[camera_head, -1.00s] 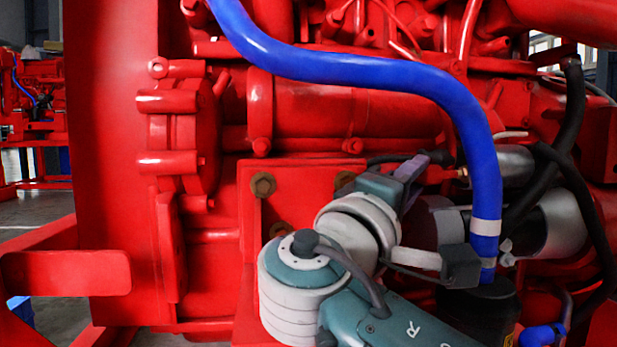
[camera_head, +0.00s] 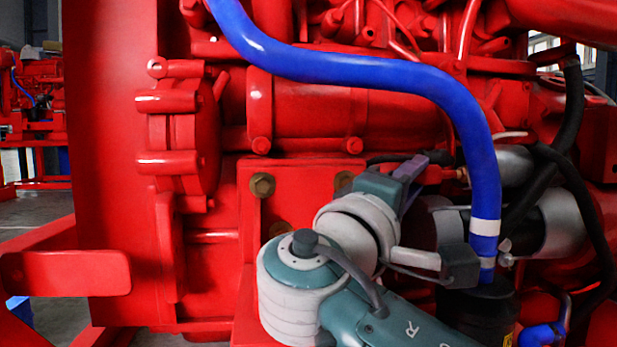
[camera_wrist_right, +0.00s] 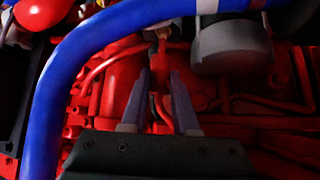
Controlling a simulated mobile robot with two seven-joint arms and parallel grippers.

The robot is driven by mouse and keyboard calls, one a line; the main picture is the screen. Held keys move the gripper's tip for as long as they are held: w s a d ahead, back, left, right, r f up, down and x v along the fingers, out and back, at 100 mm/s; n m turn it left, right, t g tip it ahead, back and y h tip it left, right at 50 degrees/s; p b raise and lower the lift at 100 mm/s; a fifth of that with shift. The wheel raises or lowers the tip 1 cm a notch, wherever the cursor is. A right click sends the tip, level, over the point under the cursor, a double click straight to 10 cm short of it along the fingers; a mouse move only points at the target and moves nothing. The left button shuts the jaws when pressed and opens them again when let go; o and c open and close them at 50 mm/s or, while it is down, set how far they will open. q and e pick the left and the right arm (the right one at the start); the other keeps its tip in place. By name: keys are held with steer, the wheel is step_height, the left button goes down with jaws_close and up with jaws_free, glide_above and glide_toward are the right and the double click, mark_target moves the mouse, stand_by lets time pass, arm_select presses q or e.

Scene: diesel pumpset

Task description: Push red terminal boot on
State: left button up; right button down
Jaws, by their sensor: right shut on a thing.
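The red terminal boot (camera_head: 440,175) is a small red sleeve at the tips of my right gripper (camera_head: 424,163). A brass-coloured terminal end (camera_head: 462,172) shows at the boot's right end, close to the starter's grey cylinder. In the right wrist view, my right gripper (camera_wrist_right: 160,74) is shut on the red boot (camera_wrist_right: 158,100), with the brass end (camera_wrist_right: 162,34) just beyond the tips. I cannot tell how far the boot covers the terminal. Red engine parts behind blend with the boot. My left gripper is not in view.
A thick blue hose (camera_head: 478,130) curves down just right of the gripper; it also crosses the left of the wrist view (camera_wrist_right: 50,90). Black cables (camera_head: 575,180) hang at the right. A red bracket plate with bolts (camera_head: 262,186) stands left of my wrist.

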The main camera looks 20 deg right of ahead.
steer(key=d+p, duration=0.1)
steer(key=d, duration=0.1)
steer(key=s+d, duration=0.1)
steer(key=d, duration=0.1)
steer(key=shift+p, duration=0.4)
steer(key=shift+d, duration=0.15)
steer(key=shift+f, duration=0.1)
steer(key=c, duration=0.6)
jaws_free()
steer(key=shift+d, duration=0.1)
steer(key=shift+c, duration=0.2)
